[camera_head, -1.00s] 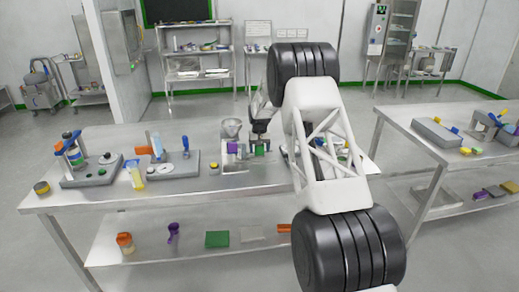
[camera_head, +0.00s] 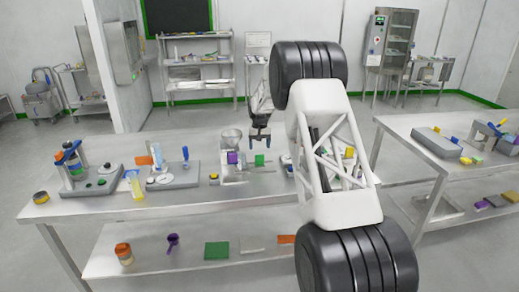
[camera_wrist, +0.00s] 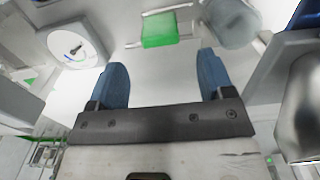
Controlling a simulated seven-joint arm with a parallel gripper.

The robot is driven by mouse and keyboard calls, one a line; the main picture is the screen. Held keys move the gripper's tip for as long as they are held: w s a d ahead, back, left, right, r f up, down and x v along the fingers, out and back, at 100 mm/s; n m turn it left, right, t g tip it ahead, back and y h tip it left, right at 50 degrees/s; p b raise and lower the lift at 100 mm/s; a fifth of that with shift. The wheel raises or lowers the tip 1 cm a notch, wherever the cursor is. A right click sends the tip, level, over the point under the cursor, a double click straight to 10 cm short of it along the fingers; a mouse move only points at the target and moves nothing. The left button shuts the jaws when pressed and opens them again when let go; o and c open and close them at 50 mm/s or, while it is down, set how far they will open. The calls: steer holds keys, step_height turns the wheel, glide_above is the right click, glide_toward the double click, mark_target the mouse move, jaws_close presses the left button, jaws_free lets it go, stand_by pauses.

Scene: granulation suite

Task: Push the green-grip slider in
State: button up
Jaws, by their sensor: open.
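The green grip (camera_head: 259,160) of the slider is a small green block at the back middle of the near bench, right of a purple block (camera_head: 233,157). In the wrist view the green grip (camera_wrist: 158,30) sits on a pale rod near the top, beside a grey cylinder (camera_wrist: 232,22). My gripper (camera_head: 260,146) appears just above and behind the green grip in the head view. In the wrist view my gripper (camera_wrist: 161,65) has its two blue fingers spread, with nothing between them. The green grip lies beyond the fingertips, apart from them in the picture. How far the slider is in cannot be told.
A metal funnel (camera_head: 231,137) stands left of my gripper. A scale with a white dial (camera_head: 160,180) is further left. My arm hides the bench's right part. In the wrist view a shiny metal vessel (camera_wrist: 302,110) stands close at right.

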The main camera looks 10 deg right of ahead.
steer(key=shift+d, duration=0.1)
steer(key=c, duration=0.5)
steer(key=shift+d+r+m, duration=0.1)
steer(key=shift+d+m, duration=0.1)
steer(key=shift+m, duration=0.1)
steer(key=shift+c, duration=1.2)
steer(key=shift+d+r+m+y, duration=0.25)
steer(key=shift+d+m, duration=0.35)
steer(key=shift+m, duration=0.3)
steer(key=c, duration=0.5)
steer(key=d+r+m+y, duration=0.1)
steer(key=d+m, duration=0.2)
steer(key=m, duration=0.1)
steer(key=d+r+m+y, duration=0.1)
steer(key=d+m, duration=0.2)
steer(key=m, duration=0.2)
steer(key=d+r+m+y, duration=0.1)
steer(key=d+r+m, duration=0.1)
steer(key=m, duration=0.3)
steer(key=shift+s+d+y, duration=0.25)
steer(key=shift+s+d, duration=0.05)
steer(key=shift+d, duration=0.4)
jaws_close()
steer(key=shift+d+r+m, duration=0.3)
steer(key=shift+d+m, duration=0.2)
steer(key=shift+m, duration=0.3)
